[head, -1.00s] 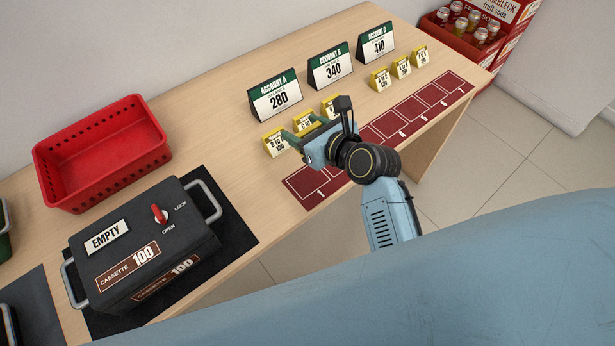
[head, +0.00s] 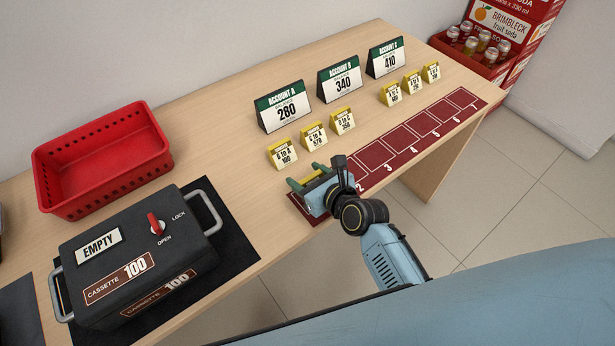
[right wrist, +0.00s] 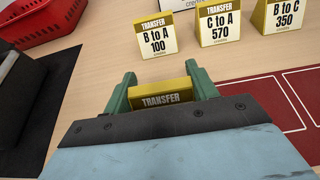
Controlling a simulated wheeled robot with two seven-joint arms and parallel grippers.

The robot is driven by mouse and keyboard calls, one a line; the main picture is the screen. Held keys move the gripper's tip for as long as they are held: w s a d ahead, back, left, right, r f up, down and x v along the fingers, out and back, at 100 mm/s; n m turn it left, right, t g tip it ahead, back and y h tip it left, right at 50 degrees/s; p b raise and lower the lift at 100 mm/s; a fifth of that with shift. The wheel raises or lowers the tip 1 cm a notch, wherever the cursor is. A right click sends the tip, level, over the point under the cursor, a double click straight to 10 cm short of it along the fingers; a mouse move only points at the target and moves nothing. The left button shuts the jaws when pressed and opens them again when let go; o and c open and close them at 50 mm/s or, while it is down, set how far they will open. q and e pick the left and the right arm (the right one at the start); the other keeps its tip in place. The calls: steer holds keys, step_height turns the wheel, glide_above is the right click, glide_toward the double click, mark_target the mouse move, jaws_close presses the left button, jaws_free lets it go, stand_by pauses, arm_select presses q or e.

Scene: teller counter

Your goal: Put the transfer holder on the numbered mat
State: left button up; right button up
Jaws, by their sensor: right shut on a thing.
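My right gripper (head: 307,178) is over the left end of the dark red numbered mat (head: 400,139), at its first box, whose number is hidden. Its green fingers are shut on a yellow transfer holder (right wrist: 160,97), seen between the fingers in the right wrist view. Only its top with the word TRANSFER shows there; its lower part is hidden by the gripper. I cannot tell whether it touches the mat. Three other yellow transfer holders, B to A 100 (head: 283,155), C to A 570 (head: 314,136) and B to C 350 (head: 342,121), stand behind the mat. My left gripper is not in view.
Three more small yellow holders (head: 412,83) stand farther right. Account signs A (head: 283,106), B (head: 340,79) and C (head: 386,57) stand behind. A black cassette (head: 137,262) and a red basket (head: 104,155) are at left. The mat's other boxes look empty.

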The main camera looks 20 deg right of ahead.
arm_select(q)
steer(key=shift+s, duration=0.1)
arm_select(e)
steer(key=o, duration=0.6)
steer(key=shift+f, duration=0.1)
steer(key=o, duration=0.4)
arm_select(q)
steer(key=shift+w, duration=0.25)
arm_select(e)
steer(key=shift+s+r, duration=0.1)
steer(key=shift+r, duration=0.1)
steer(key=p+v, duration=0.2)
steer(key=v, duration=0.8)
steer(key=shift+s+d+r+p, duration=0.15)
steer(key=shift+s+p, duration=0.1)
steer(key=shift+p, duration=0.05)
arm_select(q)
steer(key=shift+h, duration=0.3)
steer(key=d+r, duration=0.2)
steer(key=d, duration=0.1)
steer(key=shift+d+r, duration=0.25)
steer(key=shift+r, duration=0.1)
arm_select(e)
steer(key=shift+s+d+r, duration=0.2)
steer(key=shift+s+r, duration=0.05)
steer(key=shift+s, duration=0.3)
